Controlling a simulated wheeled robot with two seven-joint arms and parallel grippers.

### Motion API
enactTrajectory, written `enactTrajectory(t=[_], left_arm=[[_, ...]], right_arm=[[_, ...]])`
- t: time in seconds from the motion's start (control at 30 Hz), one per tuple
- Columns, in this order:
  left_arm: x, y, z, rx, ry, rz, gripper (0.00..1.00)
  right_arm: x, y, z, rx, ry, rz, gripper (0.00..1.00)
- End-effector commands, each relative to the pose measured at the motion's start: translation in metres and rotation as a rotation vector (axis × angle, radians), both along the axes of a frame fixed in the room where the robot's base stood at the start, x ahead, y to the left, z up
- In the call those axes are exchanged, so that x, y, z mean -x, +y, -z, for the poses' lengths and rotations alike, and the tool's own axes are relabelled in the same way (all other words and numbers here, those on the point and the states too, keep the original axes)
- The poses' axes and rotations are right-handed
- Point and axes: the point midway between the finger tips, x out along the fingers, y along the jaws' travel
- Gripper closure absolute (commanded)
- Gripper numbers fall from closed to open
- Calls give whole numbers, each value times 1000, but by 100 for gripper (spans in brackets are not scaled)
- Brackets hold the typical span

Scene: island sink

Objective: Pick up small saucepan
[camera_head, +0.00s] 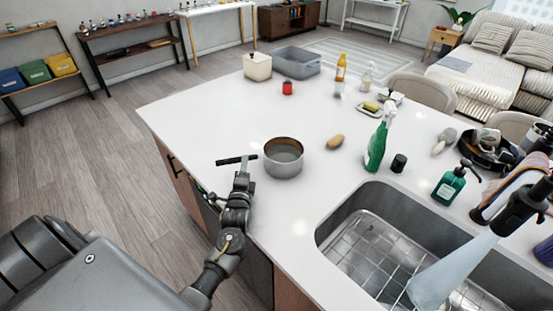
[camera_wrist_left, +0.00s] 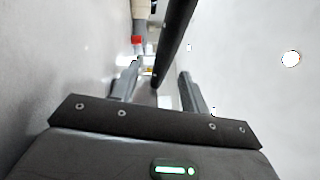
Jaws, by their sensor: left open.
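The small saucepan (camera_head: 284,163) is a round grey metal pot standing upright on the white counter, near its left edge. A dark bar (camera_head: 228,161), apparently its handle, sticks out to the left toward the counter edge. My left gripper (camera_head: 243,168) is at this bar, just left of the pot. In the left wrist view, my left gripper (camera_wrist_left: 158,85) has its two fingers spread apart, and a dark bar (camera_wrist_left: 175,38) runs between and beyond them. Contact with the bar cannot be told. The pot's body is not clearly visible in that view. My right gripper is not in view.
A brown oval item (camera_head: 335,141) lies right of the pan. A green spray bottle (camera_head: 377,148) stands farther right, by the sink (camera_head: 345,212). A red jar (camera_head: 287,88), a cream canister (camera_head: 257,66) and a grey bin (camera_head: 297,61) stand farther back. The counter behind the pan is clear.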

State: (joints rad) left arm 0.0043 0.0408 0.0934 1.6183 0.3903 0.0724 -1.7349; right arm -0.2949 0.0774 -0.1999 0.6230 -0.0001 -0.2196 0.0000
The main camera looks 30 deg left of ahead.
Motion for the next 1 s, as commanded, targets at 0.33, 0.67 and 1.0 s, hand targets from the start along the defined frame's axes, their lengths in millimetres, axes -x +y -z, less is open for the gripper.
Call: enactTrajectory(t=[0.33, 0.67, 1.0], left_arm=[[-37, 20, -9, 0, 0, -1, 55], [-51, 28, -8, 1, 1, -1, 55], [-51, 27, -8, 0, 1, 0, 89]], right_arm=[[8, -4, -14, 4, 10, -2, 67], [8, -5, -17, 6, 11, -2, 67], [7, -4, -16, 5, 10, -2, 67]])
